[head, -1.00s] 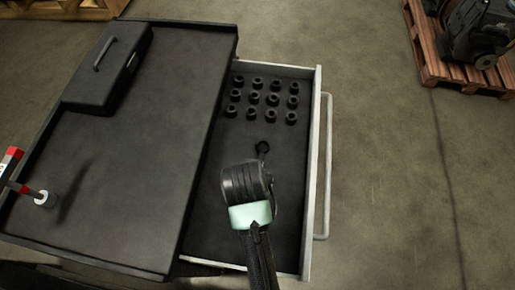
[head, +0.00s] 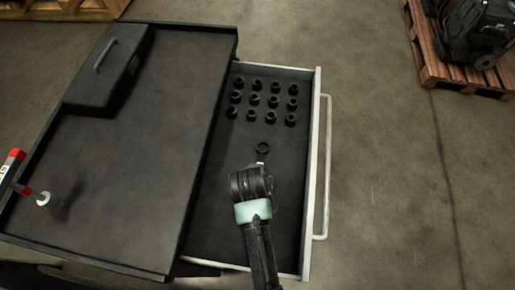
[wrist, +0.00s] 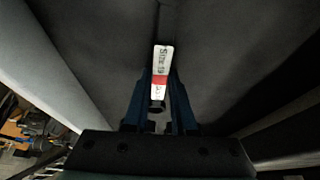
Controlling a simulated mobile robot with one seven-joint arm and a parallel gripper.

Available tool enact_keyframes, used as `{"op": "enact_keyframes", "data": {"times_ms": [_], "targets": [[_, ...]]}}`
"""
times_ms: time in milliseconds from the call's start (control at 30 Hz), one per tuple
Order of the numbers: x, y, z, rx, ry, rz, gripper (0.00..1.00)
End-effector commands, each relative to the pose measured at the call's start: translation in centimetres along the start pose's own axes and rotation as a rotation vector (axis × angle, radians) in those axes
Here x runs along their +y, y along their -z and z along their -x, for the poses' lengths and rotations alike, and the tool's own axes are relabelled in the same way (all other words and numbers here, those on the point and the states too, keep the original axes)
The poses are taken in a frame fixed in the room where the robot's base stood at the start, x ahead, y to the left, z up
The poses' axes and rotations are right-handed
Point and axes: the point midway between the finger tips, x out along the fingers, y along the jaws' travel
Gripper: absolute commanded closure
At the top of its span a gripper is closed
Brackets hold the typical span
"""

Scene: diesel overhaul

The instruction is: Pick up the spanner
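The spanner (wrist: 162,68) shows in the wrist view as a dark bar with a white and red size label. It runs up the picture from between the fingers of my gripper (wrist: 161,84). The two blue fingers close in on both sides of it and appear shut on it. In the head view, the spanner's dark ring end (head: 262,148) shows just beyond my gripper, over the open drawer (head: 285,205). My wrist hides most of the spanner there. I cannot tell whether it still touches the drawer floor.
Several black sockets (head: 255,99) stand in rows at the drawer's far end. A pale drawer wall (head: 313,180) and handle (head: 326,165) are on the right. The dark worktop (head: 140,140) on the left carries a black case (head: 108,68). A red and white labelled tool (head: 14,163) is at left.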

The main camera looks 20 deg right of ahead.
Motion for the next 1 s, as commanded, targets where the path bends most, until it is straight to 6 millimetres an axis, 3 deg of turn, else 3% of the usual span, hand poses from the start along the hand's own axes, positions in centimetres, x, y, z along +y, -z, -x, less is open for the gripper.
{"op": "enact_keyframes", "data": {"times_ms": [33, 100, 133, 1000], "targets": [[0.0, 0.0, 0.01, 0.0, 0.0, 0.0, 0.87], [0.01, 0.0, 0.01, 0.0, 0.0, 0.0, 0.99], [0.01, 0.0, 0.01, 0.0, 0.0, 0.0, 1.0], [0.01, 0.01, 0.03, 0.0, 0.0, 0.0, 1.0]]}}
